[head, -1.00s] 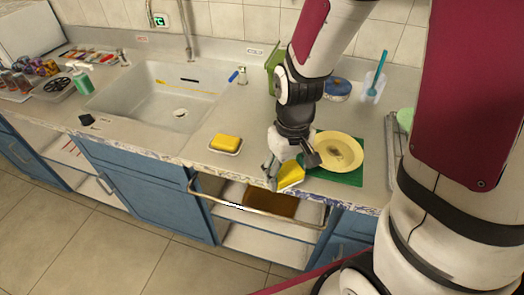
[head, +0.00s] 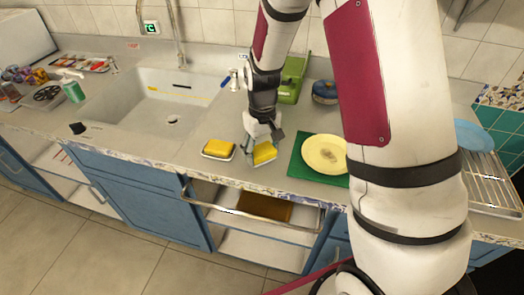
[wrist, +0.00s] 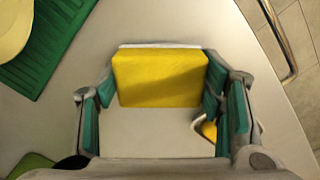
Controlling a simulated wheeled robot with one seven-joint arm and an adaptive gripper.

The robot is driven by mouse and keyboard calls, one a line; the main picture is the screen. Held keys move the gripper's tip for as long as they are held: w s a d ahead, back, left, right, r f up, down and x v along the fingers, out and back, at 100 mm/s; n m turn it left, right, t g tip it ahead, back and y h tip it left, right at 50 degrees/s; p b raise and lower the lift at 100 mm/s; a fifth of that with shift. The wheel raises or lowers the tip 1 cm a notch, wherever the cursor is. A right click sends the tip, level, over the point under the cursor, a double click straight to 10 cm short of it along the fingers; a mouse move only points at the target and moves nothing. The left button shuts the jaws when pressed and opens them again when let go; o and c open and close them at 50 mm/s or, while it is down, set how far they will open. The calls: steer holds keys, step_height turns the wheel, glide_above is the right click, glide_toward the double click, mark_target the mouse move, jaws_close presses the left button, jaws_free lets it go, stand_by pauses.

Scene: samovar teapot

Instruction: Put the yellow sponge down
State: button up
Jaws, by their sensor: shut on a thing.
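My gripper (head: 262,150) is shut on a yellow sponge (head: 265,154), low over the grey counter near its front edge. In the wrist view my gripper (wrist: 165,100) has its teal pads either side of the yellow sponge (wrist: 160,78), which has a thin white layer along its far edge. I cannot tell whether the sponge touches the counter. A second yellow block (head: 219,147) lies on a small white dish (head: 205,155) just left of the held sponge. In the wrist view part of that block (wrist: 209,130) shows behind the right finger.
A green mat (head: 298,171) with a cream plate (head: 323,154) lies to the right. The sink (head: 150,105) is at the left. A green container (head: 291,80) and a blue pot (head: 325,92) stand behind. Below the counter edge is an open shelf with a rail (head: 250,214).

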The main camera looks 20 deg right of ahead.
steer(key=shift+f, duration=0.25)
steer(key=shift+f, duration=0.2)
steer(key=o, duration=1)
steer(key=shift+r, duration=0.1)
